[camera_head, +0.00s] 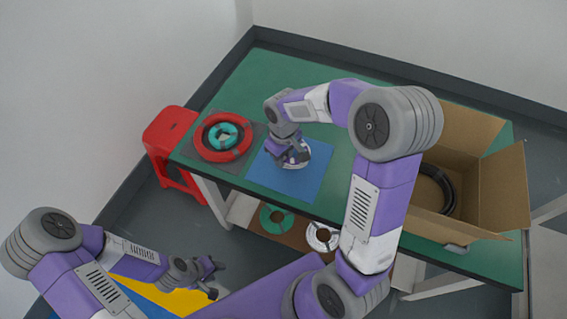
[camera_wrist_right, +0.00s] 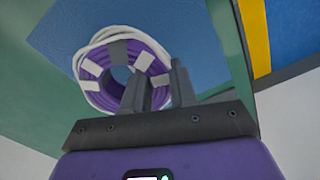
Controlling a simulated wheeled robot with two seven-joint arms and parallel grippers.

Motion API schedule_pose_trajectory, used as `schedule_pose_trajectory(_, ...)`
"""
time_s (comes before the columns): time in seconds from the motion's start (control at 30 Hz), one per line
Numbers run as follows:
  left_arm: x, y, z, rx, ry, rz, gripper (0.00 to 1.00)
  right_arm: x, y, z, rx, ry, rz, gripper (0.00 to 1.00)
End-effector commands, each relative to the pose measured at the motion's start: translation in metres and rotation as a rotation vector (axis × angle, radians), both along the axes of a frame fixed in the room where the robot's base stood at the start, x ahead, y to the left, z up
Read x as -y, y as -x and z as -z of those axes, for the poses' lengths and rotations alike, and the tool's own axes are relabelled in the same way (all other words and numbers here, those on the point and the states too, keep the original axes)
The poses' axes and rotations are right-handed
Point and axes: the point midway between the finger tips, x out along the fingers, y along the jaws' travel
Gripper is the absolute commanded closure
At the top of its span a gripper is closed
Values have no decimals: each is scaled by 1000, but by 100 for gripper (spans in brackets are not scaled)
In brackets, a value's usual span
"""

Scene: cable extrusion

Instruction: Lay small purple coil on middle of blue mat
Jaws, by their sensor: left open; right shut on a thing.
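The small purple coil (camera_wrist_right: 103,92) has pale grey bands and shows well in the right wrist view. A white coil (camera_wrist_right: 82,66) shows behind and around it; whether the purple coil rests on it or is a little above is unclear. Both are over the blue mat (camera_wrist_right: 195,42), which also shows in the head view (camera_head: 290,185). My right gripper (camera_head: 296,155) is shut on the purple coil's rim, and it mostly hides the coil in the head view. My left gripper (camera_head: 213,277) is open and empty, low at the left, away from the table.
On a grey mat left of the blue mat lies a red coil (camera_head: 240,149) with a teal coil (camera_head: 222,136) inside it. An open cardboard box (camera_head: 501,189) with a black coil (camera_head: 447,190) stands right. A shelf below holds green and white coils. A red stool (camera_head: 168,127) stands left.

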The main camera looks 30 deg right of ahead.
Motion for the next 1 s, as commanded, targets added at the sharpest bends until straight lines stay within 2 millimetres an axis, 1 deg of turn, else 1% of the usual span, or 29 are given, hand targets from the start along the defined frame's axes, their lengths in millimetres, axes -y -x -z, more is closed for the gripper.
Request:
schedule_pose_trajectory(0.03, 0, 0, 7, 0, 0, 0, 57, 0, 1, 14, -4, 0, 0, 100)
schedule_pose_trajectory(0.13, 0, 0, 12, 0, 0, 0, 57, 0, 0, 26, -2, 1, 1, 100)
schedule_pose_trajectory(0.4, 0, 0, 11, 0, 0, 0, 57, 0, 0, 26, 0, 0, 1, 100)
schedule_pose_trajectory(0.53, 0, 0, 14, 0, 0, 0, 57, 0, 0, 30, 0, 0, 1, 100)
schedule_pose_trajectory(0.57, 0, 0, 13, 0, 0, 0, 57, 0, 0, 30, -1, 0, 1, 70)
schedule_pose_trajectory(0.7, 0, 0, 13, 0, 0, 0, 57, 0, 0, 29, -1, 0, 1, 49)
schedule_pose_trajectory(1.0, 0, 0, 12, 0, 0, 0, 57, 0, 0, 28, 0, 0, 1, 48)
